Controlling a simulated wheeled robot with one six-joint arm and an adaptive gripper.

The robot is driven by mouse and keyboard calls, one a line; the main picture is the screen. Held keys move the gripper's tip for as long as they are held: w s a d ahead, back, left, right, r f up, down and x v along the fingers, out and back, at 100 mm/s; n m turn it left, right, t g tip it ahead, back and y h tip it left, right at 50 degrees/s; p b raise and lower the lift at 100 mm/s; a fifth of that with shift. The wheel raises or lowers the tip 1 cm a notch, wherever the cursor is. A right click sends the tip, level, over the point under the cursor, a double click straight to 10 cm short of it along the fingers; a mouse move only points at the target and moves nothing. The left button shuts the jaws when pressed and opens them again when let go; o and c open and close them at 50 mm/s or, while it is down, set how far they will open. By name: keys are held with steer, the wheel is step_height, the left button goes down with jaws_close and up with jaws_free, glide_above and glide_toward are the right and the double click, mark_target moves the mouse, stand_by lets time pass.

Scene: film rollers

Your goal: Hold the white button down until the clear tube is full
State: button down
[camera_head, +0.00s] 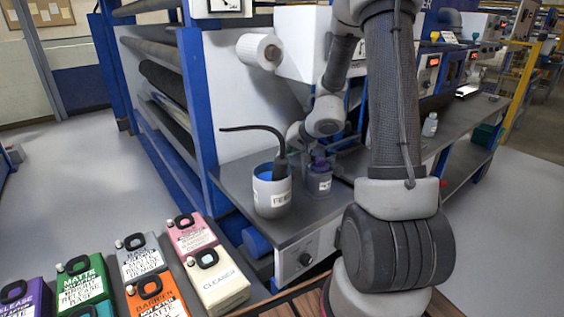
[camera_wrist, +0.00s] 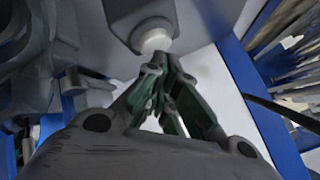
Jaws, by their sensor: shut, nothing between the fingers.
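In the wrist view, the white button (camera_wrist: 156,41) is a rounded white cap on a grey housing (camera_wrist: 140,14), at the top middle. My gripper (camera_wrist: 168,68) is shut and empty, with its dark green fingers pointing up at the button. The fingertips are just below the button's lower edge in the picture; I cannot tell whether they touch it. In the head view, my arm hides much of the bench and I cannot make out the button or the fingertips. I cannot pick out the clear tube in either view.
A black hose (camera_head: 280,160) enters the white pot. Coloured canisters (camera_head: 215,277) stand at lower left. A small bottle (camera_head: 430,125) stands at right.

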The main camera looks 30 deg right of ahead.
steer(key=shift+s+f, duration=0.25)
steer(key=shift+f, duration=0.55)
stand_by(2.5)
steer(key=shift+d+r, duration=0.1)
steer(key=shift+r, duration=0.25)
steer(key=shift+s+d+r, duration=0.15)
steer(key=shift+d+r, duration=0.1)
steer(key=shift+r, duration=0.35)
steer(key=shift+a+r, duration=0.1)
